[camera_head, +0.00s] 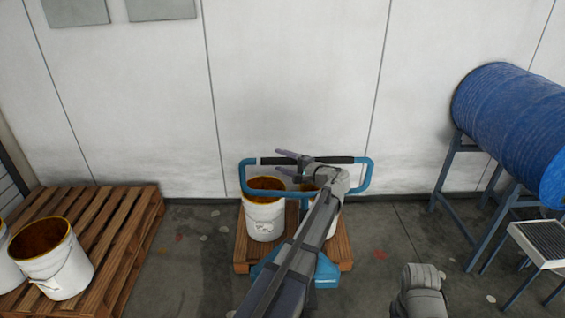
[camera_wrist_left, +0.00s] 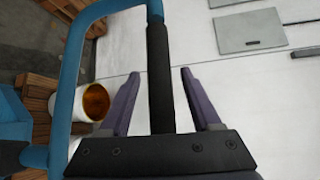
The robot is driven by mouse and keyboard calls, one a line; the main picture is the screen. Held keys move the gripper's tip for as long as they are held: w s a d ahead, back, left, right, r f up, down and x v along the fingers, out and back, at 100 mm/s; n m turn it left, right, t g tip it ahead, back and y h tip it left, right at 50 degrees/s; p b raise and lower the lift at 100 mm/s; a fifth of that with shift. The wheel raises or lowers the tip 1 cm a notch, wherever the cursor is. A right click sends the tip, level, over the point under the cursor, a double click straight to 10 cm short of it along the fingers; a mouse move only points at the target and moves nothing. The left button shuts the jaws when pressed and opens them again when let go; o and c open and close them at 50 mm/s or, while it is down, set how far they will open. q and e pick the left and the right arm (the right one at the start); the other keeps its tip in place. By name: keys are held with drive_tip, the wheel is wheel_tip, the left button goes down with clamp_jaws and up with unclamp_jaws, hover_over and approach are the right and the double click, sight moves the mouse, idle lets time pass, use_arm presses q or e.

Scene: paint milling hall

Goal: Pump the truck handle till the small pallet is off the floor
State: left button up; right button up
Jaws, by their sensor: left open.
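The truck handle (camera_head: 368,177) is a blue loop with a black grip along its top bar, standing upright before the wall. My left gripper (camera_head: 284,162) is at the left part of this bar. In the left wrist view the black grip (camera_wrist_left: 159,75) runs between its two open fingers (camera_wrist_left: 158,100), with gaps on both sides. The truck's blue body (camera_head: 326,271) is partly hidden by my left arm. The small pallet (camera_head: 343,246) is wooden and carries two white buckets (camera_head: 264,218). Whether it touches the floor cannot be told. My right gripper is out of view.
A larger pallet (camera_head: 128,232) with white buckets (camera_head: 62,276) is at the left. A blue drum (camera_head: 510,118) lies on a blue stand (camera_head: 446,175) at the right. The white wall (camera_head: 290,80) is close behind the handle. Open floor (camera_head: 400,225) lies right of the small pallet.

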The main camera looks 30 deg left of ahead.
use_arm(q)
drive_tip(key=shift+c, duration=0.3)
clamp_jaws()
idle(1.0)
